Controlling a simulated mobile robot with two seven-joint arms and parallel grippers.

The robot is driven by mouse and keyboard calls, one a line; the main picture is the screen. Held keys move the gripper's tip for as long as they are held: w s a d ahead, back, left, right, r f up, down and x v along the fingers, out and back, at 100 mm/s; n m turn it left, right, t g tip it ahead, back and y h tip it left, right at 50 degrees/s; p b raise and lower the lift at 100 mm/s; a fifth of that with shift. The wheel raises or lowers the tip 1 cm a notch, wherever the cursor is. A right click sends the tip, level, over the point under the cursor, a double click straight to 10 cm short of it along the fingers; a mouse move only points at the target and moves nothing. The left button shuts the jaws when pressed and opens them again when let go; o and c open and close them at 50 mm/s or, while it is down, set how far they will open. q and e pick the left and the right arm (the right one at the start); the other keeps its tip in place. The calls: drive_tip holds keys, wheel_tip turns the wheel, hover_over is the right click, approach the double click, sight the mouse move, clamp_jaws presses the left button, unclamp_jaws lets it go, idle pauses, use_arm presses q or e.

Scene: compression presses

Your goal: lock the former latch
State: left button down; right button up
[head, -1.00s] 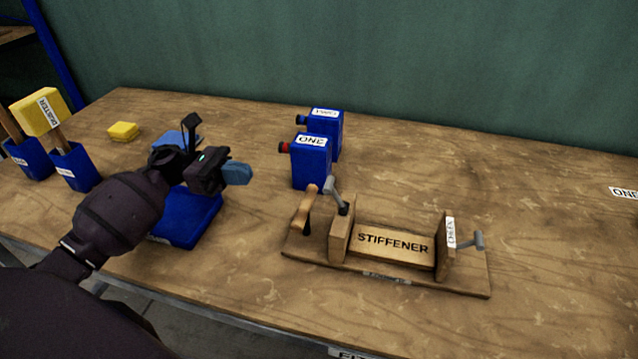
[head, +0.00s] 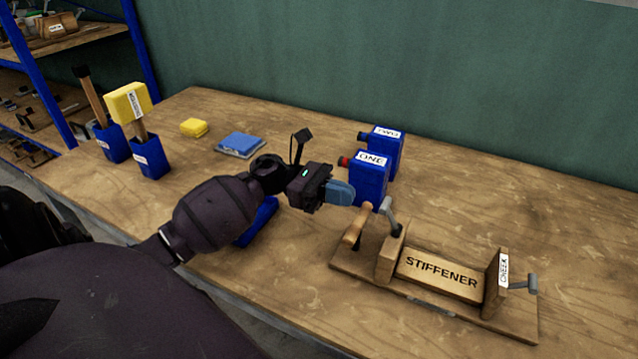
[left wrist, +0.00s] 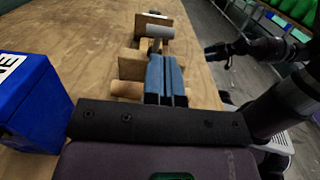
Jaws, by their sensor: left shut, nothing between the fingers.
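The former is a wooden fixture (head: 350,268) on the bench, with a block marked STIFFENER (head: 440,272) and an end plate marked CHEEK (head: 495,285). At its left end stand a tilted wooden handle (head: 356,226) and a grey lever (head: 389,212). They also show in the left wrist view as the wooden handle (left wrist: 127,89) and grey lever (left wrist: 160,32). My left gripper (head: 345,193) is shut and empty, with blue fingertips just above and behind the wooden handle in the head view. In the left wrist view, my right gripper (left wrist: 214,52) is small, its fingers unclear.
Blue boxes ONE (head: 369,180) and TWO (head: 385,150) stand close beside my left fingertips. A blue tray (head: 255,222) lies partly hidden under my left arm. Mallets in blue holders (head: 150,158) stand at the left. The bench right of the boxes is clear.

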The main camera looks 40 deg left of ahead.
sight(391, 217)
use_arm(q)
drive_tip(key=x, duration=0.4)
drive_tip(key=shift+a+p, duration=0.1)
drive_tip(key=shift+p, duration=0.2)
drive_tip(key=shift+w+d, duration=0.1)
drive_tip(key=shift+d, duration=0.5)
